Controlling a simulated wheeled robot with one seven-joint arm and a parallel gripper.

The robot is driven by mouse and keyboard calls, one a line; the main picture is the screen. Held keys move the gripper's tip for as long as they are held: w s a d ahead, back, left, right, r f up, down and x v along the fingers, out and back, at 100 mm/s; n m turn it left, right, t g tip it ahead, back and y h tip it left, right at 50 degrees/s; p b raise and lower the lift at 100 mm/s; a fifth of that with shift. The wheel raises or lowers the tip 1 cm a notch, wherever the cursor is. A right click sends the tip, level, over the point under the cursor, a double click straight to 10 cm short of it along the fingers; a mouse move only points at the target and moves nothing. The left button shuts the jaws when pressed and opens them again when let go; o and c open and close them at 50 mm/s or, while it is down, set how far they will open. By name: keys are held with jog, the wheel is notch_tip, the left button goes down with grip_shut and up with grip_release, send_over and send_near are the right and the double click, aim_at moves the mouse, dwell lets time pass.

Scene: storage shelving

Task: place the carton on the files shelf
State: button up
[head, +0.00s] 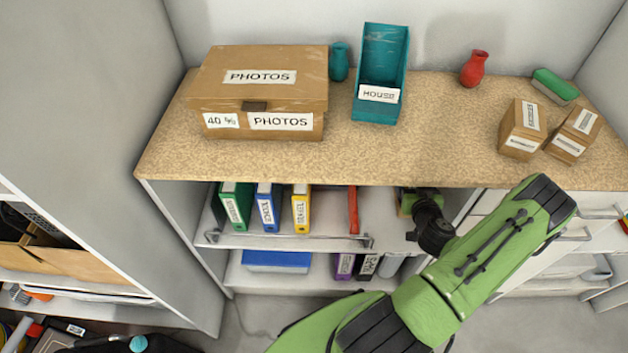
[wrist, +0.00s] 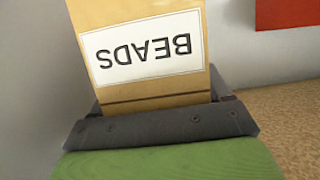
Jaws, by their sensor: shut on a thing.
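The carton (wrist: 150,85), tan with a white BEADS label that reads upside down, fills the middle of the wrist view. My gripper (wrist: 155,122) is shut on its near end. In the head view my gripper (head: 408,202) reaches under the counter top, into the right part of the files shelf (head: 285,241). The carton is mostly hidden there, and I cannot tell whether it touches the shelf board. Green, blue and yellow binders (head: 268,207) stand at the shelf's left. A thin red file (head: 353,210) stands just left of my gripper; a red panel also shows in the wrist view (wrist: 287,14).
A low rail (head: 290,238) runs along the shelf's front. The counter top (head: 420,150) overhangs it and bears a PHOTOS box (head: 255,90), a teal holder (head: 381,75), a red vase (head: 474,69) and small cartons (head: 522,128). The shelf between yellow binder and red file is clear.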

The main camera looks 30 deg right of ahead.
jog(key=shift+w+d, duration=0.25)
jog(key=shift+w, duration=0.15)
jog(key=shift+s+a, duration=0.1)
jog(key=shift+s, duration=0.05)
notch_tip(320, 180, down, 10)
jog(key=b, duration=0.3)
jog(key=shift+r, duration=0.15)
jog(key=shift+f+b, duration=0.2)
jog(key=shift+b, duration=0.15)
jog(key=o, duration=1.5)
jog(key=shift+o, duration=0.2)
jog(key=shift+r, duration=0.15)
jog(key=p+v, duration=0.4)
jog(key=v, duration=0.8)
